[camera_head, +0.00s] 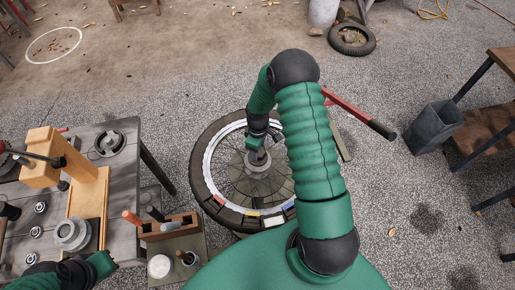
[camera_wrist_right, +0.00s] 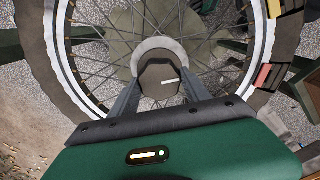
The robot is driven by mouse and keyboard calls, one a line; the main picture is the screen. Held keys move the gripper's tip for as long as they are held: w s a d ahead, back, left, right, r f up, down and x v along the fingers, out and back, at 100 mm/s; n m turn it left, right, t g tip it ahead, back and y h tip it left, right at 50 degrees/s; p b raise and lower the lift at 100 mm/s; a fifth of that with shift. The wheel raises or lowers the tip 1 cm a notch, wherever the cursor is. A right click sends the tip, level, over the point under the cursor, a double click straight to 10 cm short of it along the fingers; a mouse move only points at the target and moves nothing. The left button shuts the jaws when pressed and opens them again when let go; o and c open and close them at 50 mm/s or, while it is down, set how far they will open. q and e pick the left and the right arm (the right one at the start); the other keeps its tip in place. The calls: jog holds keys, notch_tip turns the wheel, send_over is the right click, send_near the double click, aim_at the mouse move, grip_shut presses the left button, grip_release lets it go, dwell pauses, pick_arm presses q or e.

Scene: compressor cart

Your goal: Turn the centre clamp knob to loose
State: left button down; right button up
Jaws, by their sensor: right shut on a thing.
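A spoked wheel (camera_head: 205,190) lies flat with its hub at the centre. My right gripper (camera_head: 258,157) reaches down over the hub from above. In the right wrist view the dark centre clamp knob (camera_wrist_right: 158,76), with a short white mark on top, sits between the two grey fingers of the right gripper (camera_wrist_right: 161,84). The fingers are shut on it from both sides. A round light-grey collar (camera_wrist_right: 150,45) shows around the knob. In the head view the fingers largely hide the knob.
A workbench (camera_head: 125,185) at left carries a wooden fixture (camera_head: 88,200) and metal rings. A wooden tool holder (camera_head: 168,228) stands close to the wheel's left. A red bar with a black grip (camera_head: 350,108) extends right behind my arm. A grey bin (camera_head: 433,126) stands at right.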

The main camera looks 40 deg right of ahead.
jog(key=n+p, duration=0.1)
jog(key=n, duration=0.3)
jog(key=shift+d+r, duration=0.1)
jog(key=shift+w+n+p, duration=0.1)
jog(key=shift+n+p, duration=0.55)
jog(key=shift+n, duration=0.95)
jog(key=o, duration=1.4)
notch_tip(320, 180, up, 17)
jog(key=shift+f, duration=0.2)
